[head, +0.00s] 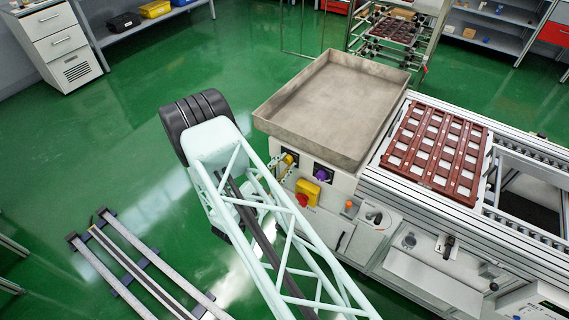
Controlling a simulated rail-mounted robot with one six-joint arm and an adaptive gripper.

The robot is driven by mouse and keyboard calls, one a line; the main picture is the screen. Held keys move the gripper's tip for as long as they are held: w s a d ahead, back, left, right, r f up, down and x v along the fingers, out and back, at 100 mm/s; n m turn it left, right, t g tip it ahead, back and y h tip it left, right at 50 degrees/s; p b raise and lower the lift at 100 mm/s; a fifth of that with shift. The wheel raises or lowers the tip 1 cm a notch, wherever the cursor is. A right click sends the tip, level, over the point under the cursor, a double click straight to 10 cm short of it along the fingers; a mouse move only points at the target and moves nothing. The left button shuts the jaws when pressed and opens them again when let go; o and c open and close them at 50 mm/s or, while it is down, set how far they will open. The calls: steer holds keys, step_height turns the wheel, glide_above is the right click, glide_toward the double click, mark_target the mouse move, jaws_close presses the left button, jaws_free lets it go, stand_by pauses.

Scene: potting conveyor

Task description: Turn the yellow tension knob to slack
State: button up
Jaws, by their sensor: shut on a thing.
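The yellow tension knob (289,158) is on a dark plate on the machine's front panel, below the left corner of the big metal tray. My gripper (284,165) is small in the head view, partly behind my pale lattice arm, and its fingers are at the yellow knob. It is shut on the knob. The fingertips are too small to see clearly, and the knob's pointer and scale cannot be read.
A purple knob (321,174) is close to the right on the same panel. Below are a yellow box (308,191) with a red button and an orange button (348,205). The metal tray (300,138) overhangs above. A brown grid tray (436,150) lies on the conveyor.

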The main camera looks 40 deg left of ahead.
steer(key=shift+n, duration=0.6)
steer(key=o, duration=0.8)
steer(key=shift+o, duration=0.2)
steer(key=shift+s, duration=0.15)
steer(key=s, duration=1.1)
steer(key=shift+s+d, duration=0.35)
